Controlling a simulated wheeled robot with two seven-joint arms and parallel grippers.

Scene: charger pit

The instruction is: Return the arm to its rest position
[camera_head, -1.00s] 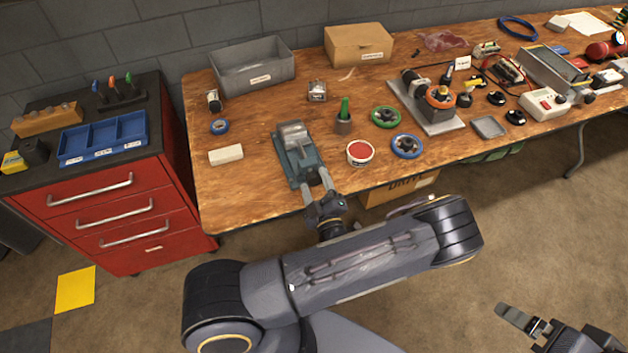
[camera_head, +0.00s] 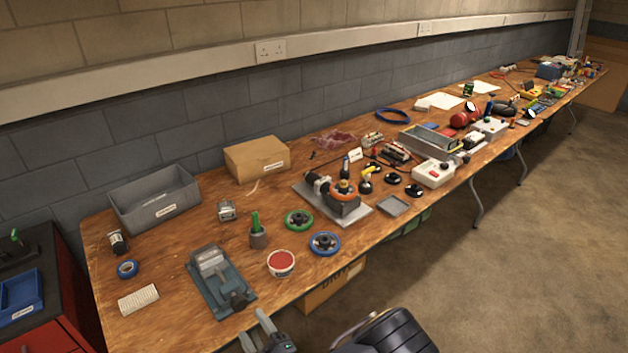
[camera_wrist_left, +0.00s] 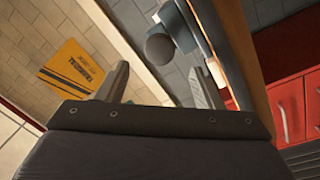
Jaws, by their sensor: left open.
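My left gripper (camera_head: 262,332) shows at the bottom of the head view, just off the front edge of the wooden workbench (camera_head: 180,315). Its two fingers are apart and nothing is between them. In the left wrist view the fingers of the left gripper (camera_wrist_left: 160,88) are spread wide and empty. Part of my dark arm shows at the bottom of the head view. My right gripper is not in view.
A blue-grey vise (camera_head: 222,285) and a red-topped tub (camera_head: 281,264) stand near the bench's front edge. A grey bin (camera_head: 155,205) and cardboard box (camera_head: 257,160) stand at the back. A red cabinet (camera_head: 45,337) is at left. Floor at right is clear.

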